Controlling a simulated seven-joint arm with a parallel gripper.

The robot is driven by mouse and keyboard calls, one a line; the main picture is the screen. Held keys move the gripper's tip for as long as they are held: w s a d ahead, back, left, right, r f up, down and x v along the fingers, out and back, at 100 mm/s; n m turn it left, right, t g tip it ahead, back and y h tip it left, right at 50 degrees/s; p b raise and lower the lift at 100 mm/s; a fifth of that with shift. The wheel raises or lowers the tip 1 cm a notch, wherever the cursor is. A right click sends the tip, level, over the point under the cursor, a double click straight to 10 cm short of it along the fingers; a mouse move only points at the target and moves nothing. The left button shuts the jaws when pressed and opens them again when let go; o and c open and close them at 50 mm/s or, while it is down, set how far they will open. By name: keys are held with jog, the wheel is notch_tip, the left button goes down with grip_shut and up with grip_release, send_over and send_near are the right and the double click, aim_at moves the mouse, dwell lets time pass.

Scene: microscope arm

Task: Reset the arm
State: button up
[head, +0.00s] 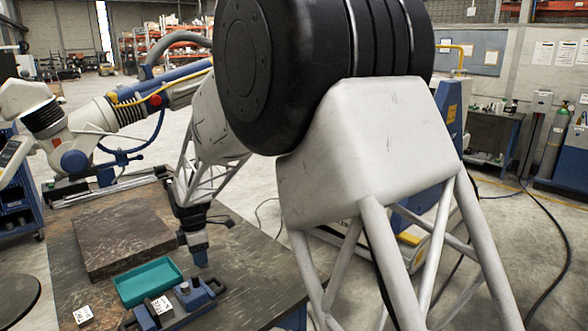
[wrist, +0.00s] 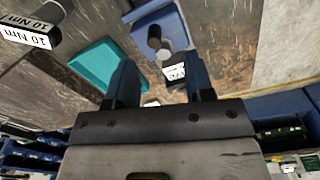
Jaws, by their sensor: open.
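My gripper (head: 201,262) hangs low over the workbench (head: 250,262) in the head view, pointing down beside a blue fixture (head: 190,297) with a grey knob. In the wrist view my gripper (wrist: 159,72) shows two blue fingers spread apart with nothing held between them. The blue fixture (wrist: 172,15) and its knob lie beyond the fingertips, with a small white label near them. A teal tray (head: 125,287) sits left of the gripper; it also shows in the wrist view (wrist: 88,65). My large arm links cover much of the head view.
A flat brown slab (head: 125,238) lies on the bench behind the tray. A white labelled block (head: 83,314) is at the front left. Another arm-like machine (head: 75,150) stands at the back left. A dark object labelled 10 Nm (wrist: 35,22) is at the wrist view's upper left.

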jog(key=s+d+r+m, duration=0.4)
jog(key=d+r, duration=0.1)
jog(key=d, duration=0.5)
jog(key=s+d+r+m+t, duration=0.1)
jog(key=s+d+r+m, duration=0.35)
jog(key=d, duration=0.55)
jog(key=s+d+r+m, duration=0.3)
jog(key=s+d+r, duration=0.15)
jog(key=d, duration=0.55)
jog(key=s+d+m, duration=0.6)
jog(key=s+d, duration=0.3)
jog(key=s, duration=0.3)
jog(key=s+d+m+t, duration=0.1)
jog(key=s+d+m, duration=0.6)
jog(key=s, duration=0.5)
jog(key=shift+s+d+f+t, duration=0.15)
jog(key=shift+d+t, duration=0.15)
jog(key=shift+d, duration=0.9)
